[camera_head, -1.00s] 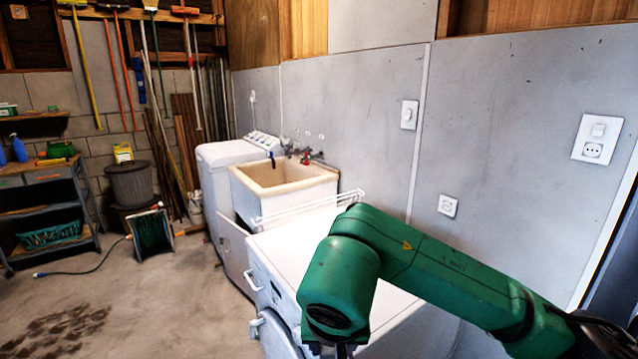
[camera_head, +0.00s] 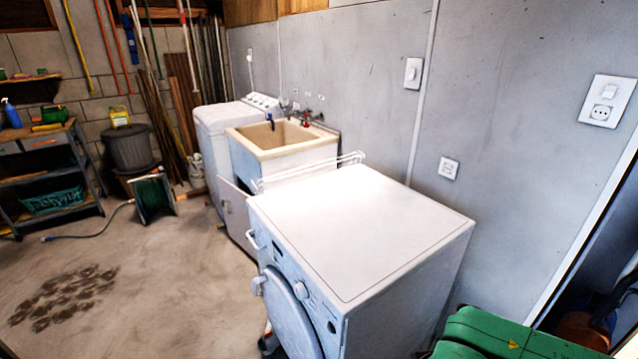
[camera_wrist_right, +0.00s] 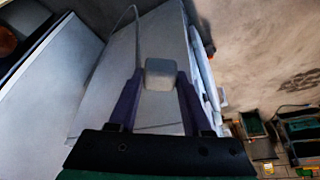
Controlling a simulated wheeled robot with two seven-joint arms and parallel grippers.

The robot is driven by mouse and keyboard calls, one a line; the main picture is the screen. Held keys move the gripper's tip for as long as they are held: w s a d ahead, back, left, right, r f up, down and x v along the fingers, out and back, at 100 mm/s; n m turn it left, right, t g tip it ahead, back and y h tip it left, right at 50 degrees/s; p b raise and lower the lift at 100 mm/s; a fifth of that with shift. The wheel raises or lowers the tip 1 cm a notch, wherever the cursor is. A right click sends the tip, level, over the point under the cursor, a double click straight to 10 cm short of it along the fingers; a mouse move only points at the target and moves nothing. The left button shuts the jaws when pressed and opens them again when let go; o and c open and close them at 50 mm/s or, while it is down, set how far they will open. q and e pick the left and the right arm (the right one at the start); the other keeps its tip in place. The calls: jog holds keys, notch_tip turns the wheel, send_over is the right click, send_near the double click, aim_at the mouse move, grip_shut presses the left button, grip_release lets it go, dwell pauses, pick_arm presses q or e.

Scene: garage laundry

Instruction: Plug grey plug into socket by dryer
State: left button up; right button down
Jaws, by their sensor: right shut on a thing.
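In the right wrist view my right gripper (camera_wrist_right: 160,78) is shut on the grey plug (camera_wrist_right: 160,70), a small rounded block between the two dark fingers. A thin cord shows rising to the left behind it. The plug's pins are not visible. In the head view a white dryer (camera_head: 370,230) stands against the grey wall. A square white socket (camera_head: 449,168) is on the wall just right of the dryer's back edge. My green right arm (camera_head: 510,335) shows only at the bottom right; its gripper is out of that view. My left gripper is in neither view.
A switch plate with a socket (camera_head: 607,101) is higher on the wall at right, and a switch (camera_head: 413,73) is above the dryer. A white rack (camera_head: 310,170) stands along the dryer's far edge, before the sink (camera_head: 280,138). The dryer's top is clear.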

dwell(0.5)
jog(key=a+r+n+y, duration=0.1)
jog(key=a+r+n, duration=0.3)
jog(key=r, duration=0.5)
jog(key=a+r+n+g+y, duration=0.1)
jog(key=a+r+n+y, duration=0.1)
jog(key=a+r+n, duration=0.2)
jog(key=a+r, duration=0.3)
jog(key=r, duration=0.2)
jog(key=shift+w+a+r, duration=0.2)
jog(key=shift+w+a, duration=0.1)
jog(key=shift+d, duration=0.1)
jog(key=d+r+m, duration=0.1)
jog(key=r, duration=0.1)
jog(key=d+r+m+h, duration=0.1)
jog(key=d+r+m, duration=0.1)
jog(key=shift+d+t, duration=0.25)
jog(key=shift+t, duration=0.05)
jog(key=w+a+m+h, duration=0.2)
jog(key=a+m, duration=0.3)
jog(key=a, duration=0.4)
jog(key=shift+w, duration=0.2)
